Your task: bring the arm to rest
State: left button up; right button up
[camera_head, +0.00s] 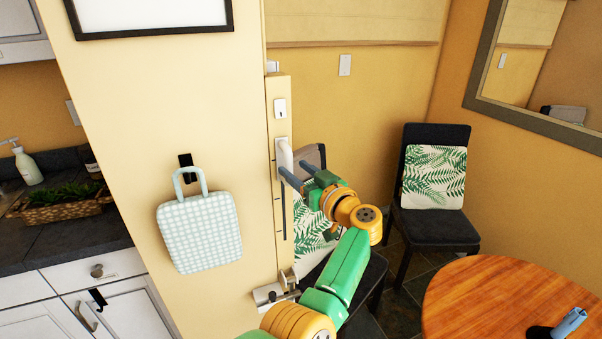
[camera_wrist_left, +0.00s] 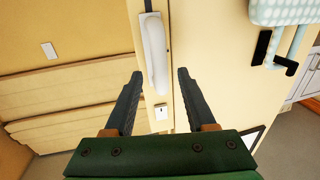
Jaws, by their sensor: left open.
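My left gripper (camera_head: 292,170) is at the end of my green and orange arm, near the edge of the cream wall panel. Its two dark fingers are apart and hold nothing. A white upright handle (camera_head: 285,158) is on the narrow strip beside the fingertips. In the left wrist view the same handle (camera_wrist_left: 155,50) shows between the lines of the two open fingers (camera_wrist_left: 160,78); a gap shows on each side of it. How far the tips are from it in depth I cannot tell. My right gripper is not in view.
A checked bag (camera_head: 200,232) hangs on a black hook at left. A metal latch (camera_head: 275,294) is low on the panel edge. A black chair (camera_head: 437,220) with a leaf cushion and a round wooden table (camera_head: 480,300) stand at right. A kitchen counter (camera_head: 60,240) is far left.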

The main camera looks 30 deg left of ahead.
pick_arm(q)
jog(key=v, duration=0.3)
